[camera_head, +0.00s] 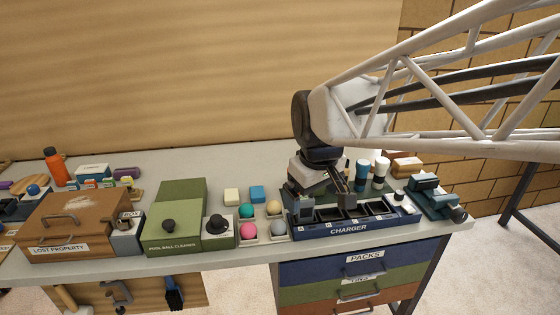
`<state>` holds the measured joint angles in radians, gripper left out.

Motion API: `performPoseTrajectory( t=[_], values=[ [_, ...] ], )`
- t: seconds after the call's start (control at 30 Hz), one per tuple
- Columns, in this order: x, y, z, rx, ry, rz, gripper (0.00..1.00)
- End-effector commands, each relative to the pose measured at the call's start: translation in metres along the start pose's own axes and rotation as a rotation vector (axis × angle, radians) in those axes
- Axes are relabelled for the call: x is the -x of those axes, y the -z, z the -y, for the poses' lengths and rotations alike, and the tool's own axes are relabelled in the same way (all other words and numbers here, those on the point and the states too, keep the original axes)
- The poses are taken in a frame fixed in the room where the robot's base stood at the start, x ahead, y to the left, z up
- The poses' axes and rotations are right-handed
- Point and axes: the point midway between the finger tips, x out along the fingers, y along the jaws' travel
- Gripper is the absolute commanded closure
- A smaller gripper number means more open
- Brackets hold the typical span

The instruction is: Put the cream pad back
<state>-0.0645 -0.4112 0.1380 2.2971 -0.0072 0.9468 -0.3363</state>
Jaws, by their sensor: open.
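I cannot tell whether anything is between the fingers, and the gripper hides part of the charger. The green pool ball cleaner box (172,244), with a black knob, stands left of the cream block.
A tray of coloured balls (248,231) sits between the green box and the charger. A brown lost property box (70,222) and an orange bottle (56,167) stand at left. Bottles (380,170) and a teal vise-like tool (432,194) are at right. The table behind the blocks is clear.

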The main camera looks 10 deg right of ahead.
Motion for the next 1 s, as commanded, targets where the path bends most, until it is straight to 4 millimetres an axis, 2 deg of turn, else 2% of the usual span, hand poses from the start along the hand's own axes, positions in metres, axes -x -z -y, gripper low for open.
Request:
performPoseTrajectory(
  t=[0.03,0.3,0.5,0.7,1.0],
  values=[
    [0.003,-0.016,0.002,-0.040,-0.005,-0.008,0.01],
    [0.002,-0.090,0.015,-0.260,-0.019,-0.036,0.01],
    [-0.002,-0.127,0.023,-0.377,-0.025,-0.052,0.01],
    [-0.005,-0.141,0.027,-0.422,-0.027,-0.057,0.01],
    [-0.005,-0.141,0.027,-0.424,-0.027,-0.057,0.01]
  ],
)
